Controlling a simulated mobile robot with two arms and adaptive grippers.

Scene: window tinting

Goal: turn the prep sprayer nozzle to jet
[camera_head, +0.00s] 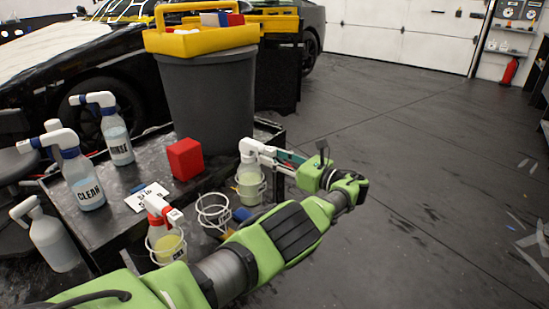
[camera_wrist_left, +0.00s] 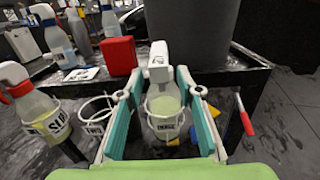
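A sprayer bottle with a white spray head (camera_head: 249,180) stands in a wire ring holder at the cart's right edge. It also shows in the left wrist view (camera_wrist_left: 163,104), between my fingers, with pale yellow-green liquid; its label is too small to read surely. My left gripper (camera_head: 278,158) reaches it from the right. In the left wrist view my left gripper (camera_wrist_left: 160,76) is open, with one teal-padded finger on each side of the white head. Whether a finger touches it is unclear. The nozzle's setting cannot be read. My right gripper is not in view.
A red-headed sprayer (camera_head: 166,232) and an empty ring (camera_head: 213,212) are nearby on the cart edge. A red block (camera_head: 185,158), a card (camera_head: 147,196), the CLEAN sprayer (camera_head: 84,181) and the RINSE sprayer (camera_head: 117,138) stand on the cart. A grey bin (camera_head: 208,100) rises behind.

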